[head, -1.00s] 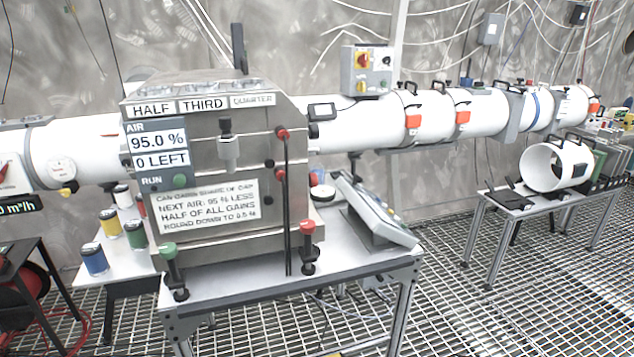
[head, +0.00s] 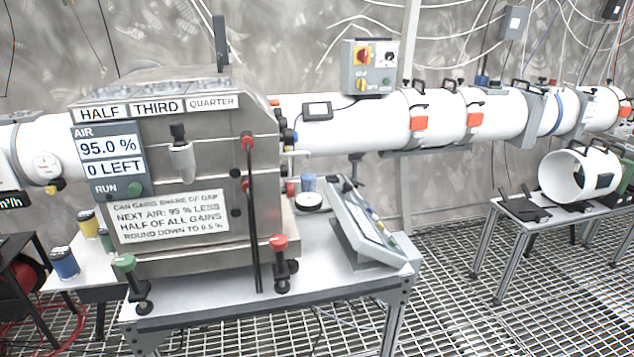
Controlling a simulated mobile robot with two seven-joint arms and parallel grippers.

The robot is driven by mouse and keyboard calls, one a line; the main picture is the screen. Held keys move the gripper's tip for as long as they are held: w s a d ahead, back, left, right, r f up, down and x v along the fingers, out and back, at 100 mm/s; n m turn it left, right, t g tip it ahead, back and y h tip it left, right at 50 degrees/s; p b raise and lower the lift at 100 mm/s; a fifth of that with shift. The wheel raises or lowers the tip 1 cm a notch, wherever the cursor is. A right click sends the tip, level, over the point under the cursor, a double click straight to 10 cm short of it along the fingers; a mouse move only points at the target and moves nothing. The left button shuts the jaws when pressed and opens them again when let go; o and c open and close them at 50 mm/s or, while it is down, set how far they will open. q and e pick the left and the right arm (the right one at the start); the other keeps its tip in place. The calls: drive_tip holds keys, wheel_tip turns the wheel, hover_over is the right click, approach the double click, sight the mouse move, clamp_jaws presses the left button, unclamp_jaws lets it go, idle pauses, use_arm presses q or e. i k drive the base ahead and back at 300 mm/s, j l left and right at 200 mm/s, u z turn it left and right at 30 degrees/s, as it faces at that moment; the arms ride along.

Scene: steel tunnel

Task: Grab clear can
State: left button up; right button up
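I cannot make out a can that is plainly clear. A blue can (head: 64,262), a yellow can (head: 87,222) and a partly hidden green can (head: 106,240) stand on a white side table (head: 60,278) at the left. A small bluish cylinder (head: 308,182) shows behind the console, right of the steel machine; whether it is a can, or clear, I cannot tell. Neither of my grippers is in view.
The steel machine (head: 215,215), with a panel reading AIR 95.0 % and 0 LEFT, stands on a front table (head: 215,308) beside a sloped console (head: 362,222). A white tunnel (head: 350,122) runs behind. Grating floor (head: 450,310) is open at right.

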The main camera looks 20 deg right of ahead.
sight(309, 183)
drive_tip(key=i+l+u, duration=0.1)
drive_tip(key=l, duration=0.75)
drive_tip(key=i+l, duration=0.2)
drive_tip(key=l, duration=0.65)
drive_tip(key=i+l+u, duration=0.15)
drive_tip(key=l, duration=0.75)
drive_tip(key=i+l+u, duration=0.1)
drive_tip(key=l, duration=0.75)
drive_tip(key=i+l+u, duration=0.1)
drive_tip(key=l, duration=0.8)
